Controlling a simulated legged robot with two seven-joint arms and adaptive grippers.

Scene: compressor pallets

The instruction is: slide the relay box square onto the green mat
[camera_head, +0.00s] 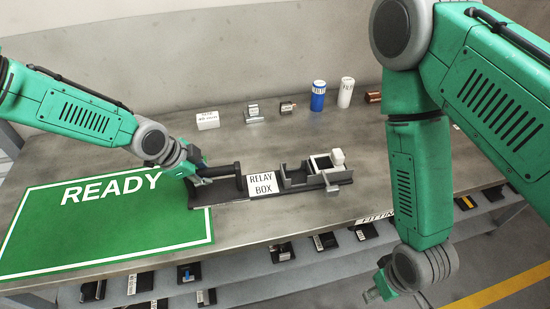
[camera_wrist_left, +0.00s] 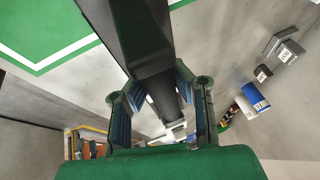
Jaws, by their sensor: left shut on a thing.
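The relay box (camera_head: 262,184) is a long black tray with a white "RELAY BOX" label, a dark bar handle at its left and small parts at its right. Its left end overlaps the right edge of the green mat (camera_head: 110,225), marked "READY"; most of it lies on the bare table to the right. My left gripper (camera_head: 198,174) is shut on the box's handle at that end. In the left wrist view the fingers (camera_wrist_left: 160,105) straddle a black bar (camera_wrist_left: 140,35). My right gripper (camera_head: 378,292) hangs in front of the table, away from the box; its jaws are unclear.
The grey table (camera_head: 290,220) is clear in front of the box. Behind it stand a small white labelled block (camera_head: 207,120), a blue filter (camera_head: 318,96) and a white filter (camera_head: 346,92). Several small parts lie on a shelf below the front edge. My right arm hangs at right.

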